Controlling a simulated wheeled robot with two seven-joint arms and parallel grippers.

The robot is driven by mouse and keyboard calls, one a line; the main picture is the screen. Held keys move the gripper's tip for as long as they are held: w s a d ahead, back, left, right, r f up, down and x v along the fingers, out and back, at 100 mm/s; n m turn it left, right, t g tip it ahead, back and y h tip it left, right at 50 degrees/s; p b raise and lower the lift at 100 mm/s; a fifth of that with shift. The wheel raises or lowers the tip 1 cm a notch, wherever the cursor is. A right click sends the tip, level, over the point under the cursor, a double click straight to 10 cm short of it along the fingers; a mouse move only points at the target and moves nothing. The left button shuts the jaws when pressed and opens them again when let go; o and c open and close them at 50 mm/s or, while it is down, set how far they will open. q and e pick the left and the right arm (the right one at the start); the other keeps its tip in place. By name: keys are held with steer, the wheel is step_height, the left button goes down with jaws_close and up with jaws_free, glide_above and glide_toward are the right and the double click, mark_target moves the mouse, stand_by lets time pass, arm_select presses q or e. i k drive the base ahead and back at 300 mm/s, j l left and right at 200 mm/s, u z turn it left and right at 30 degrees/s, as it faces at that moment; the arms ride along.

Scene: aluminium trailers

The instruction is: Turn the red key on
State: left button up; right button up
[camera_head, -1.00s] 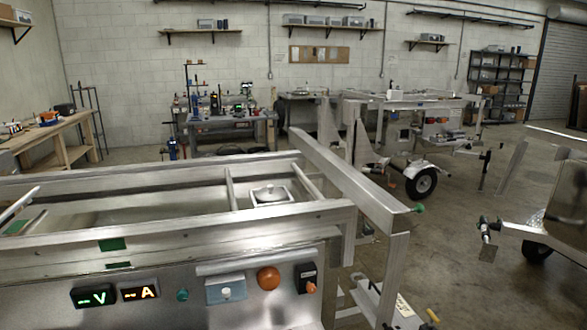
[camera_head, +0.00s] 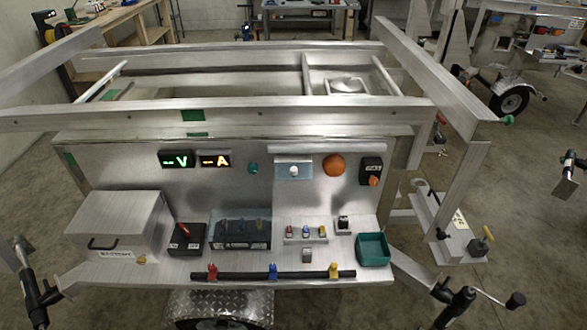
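The red key (camera_head: 185,231) appears as a small red handle on top of a black box (camera_head: 187,246). The box stands on the front shelf of the near aluminium trailer (camera_head: 230,182), right of the battery box. White labels are on the box's front, too small to read surely. The handle is tilted; I cannot tell its switch position. Two black displays, V (camera_head: 177,159) and A (camera_head: 216,160), are lit on the panel above.
A metal battery box (camera_head: 120,225) stands left of the black box, and a clear-covered block (camera_head: 240,233) stands right of it. A black bar with red, blue and yellow clamps (camera_head: 272,274) runs along the shelf front. A green tray (camera_head: 373,249) sits at right.

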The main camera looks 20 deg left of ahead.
mark_target(186, 232)
steer(key=u, duration=1.35)
